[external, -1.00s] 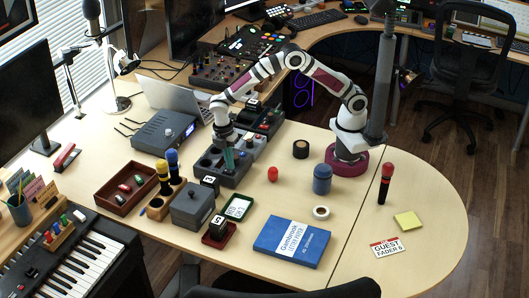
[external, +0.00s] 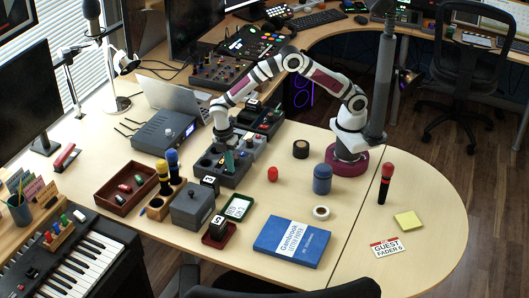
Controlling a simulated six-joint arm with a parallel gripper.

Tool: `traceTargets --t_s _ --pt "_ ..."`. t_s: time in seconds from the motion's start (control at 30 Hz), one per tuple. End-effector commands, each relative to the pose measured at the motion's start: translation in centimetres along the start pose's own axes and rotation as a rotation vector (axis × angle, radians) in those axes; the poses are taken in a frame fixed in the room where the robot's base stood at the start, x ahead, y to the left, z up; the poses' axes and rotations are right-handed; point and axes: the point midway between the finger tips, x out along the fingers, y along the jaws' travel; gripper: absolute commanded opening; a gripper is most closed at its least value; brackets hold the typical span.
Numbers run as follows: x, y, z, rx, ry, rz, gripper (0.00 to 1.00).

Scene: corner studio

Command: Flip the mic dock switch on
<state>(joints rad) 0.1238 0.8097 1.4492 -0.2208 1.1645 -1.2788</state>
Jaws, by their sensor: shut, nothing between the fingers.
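The mic dock (external: 236,176) is a dark grey block with round wells, at the middle left of the table. My gripper (external: 229,167) points down over the dock's middle, with its teal fingers shut and empty. The fingertips are at or just above the dock's top; I cannot tell whether they touch it. The dock's switch is too small to make out, and the fingers may hide it.
At left are a grey box with a lit display (external: 163,133) and a red-brown tray (external: 112,196). In front are microphones in a wooden stand (external: 155,212) and a blue book (external: 272,246).

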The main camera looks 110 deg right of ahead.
Motion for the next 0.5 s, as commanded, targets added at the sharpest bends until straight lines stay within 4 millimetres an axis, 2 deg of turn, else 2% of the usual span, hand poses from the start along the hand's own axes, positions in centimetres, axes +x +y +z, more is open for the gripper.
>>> traceTargets --t_s 0.13,0.5 --pt "-0.18 1.25 0.04 -0.007 0.002 0.016 0.0" --pt "-0.61 1.37 0.02 -0.007 0.002 0.015 0.0"
